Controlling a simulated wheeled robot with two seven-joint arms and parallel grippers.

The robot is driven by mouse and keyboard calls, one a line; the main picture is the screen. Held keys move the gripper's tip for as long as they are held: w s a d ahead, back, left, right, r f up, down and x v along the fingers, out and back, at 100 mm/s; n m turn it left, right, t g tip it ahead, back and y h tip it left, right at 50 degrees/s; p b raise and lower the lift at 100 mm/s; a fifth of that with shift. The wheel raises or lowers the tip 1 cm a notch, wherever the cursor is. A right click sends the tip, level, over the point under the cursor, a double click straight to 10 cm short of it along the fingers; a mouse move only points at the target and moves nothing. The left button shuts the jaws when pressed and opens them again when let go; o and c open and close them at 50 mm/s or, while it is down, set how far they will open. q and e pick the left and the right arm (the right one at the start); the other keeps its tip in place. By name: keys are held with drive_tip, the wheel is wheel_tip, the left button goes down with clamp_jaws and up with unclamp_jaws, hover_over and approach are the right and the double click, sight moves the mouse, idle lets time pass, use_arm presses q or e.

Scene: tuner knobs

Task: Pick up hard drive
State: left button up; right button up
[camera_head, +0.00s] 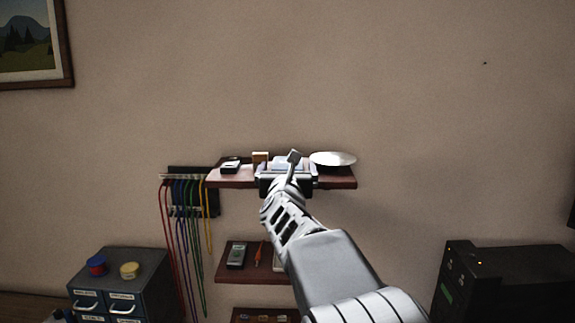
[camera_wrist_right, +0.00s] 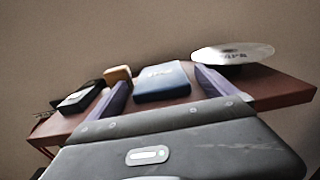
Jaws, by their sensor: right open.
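A flat blue box with pale lettering on its top, probably the hard drive (camera_wrist_right: 162,80), lies on the top wall shelf (camera_wrist_right: 285,88). In the head view the same box (camera_head: 288,161) shows as a pale blue patch behind my gripper. My right gripper (camera_head: 286,172) is at the front of this shelf. In the right wrist view its two purple fingers (camera_wrist_right: 163,86) are apart, one on each side of the blue box, with nothing clamped. Whether either finger touches the box I cannot tell. My left gripper is not in view.
On the same shelf, a black device (camera_wrist_right: 82,96) and a small tan box (camera_wrist_right: 118,75) stand left, and a white disc (camera_wrist_right: 232,53) right. Coloured cables (camera_head: 187,235) hang left of a lower shelf (camera_head: 224,263). A drawer cabinet (camera_head: 150,275) stands lower left.

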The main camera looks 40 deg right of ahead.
drive_tip(key=shift+w+d, duration=0.2)
drive_tip(key=shift+w, duration=0.05)
idle(0.5)
drive_tip(key=c, duration=1.6)
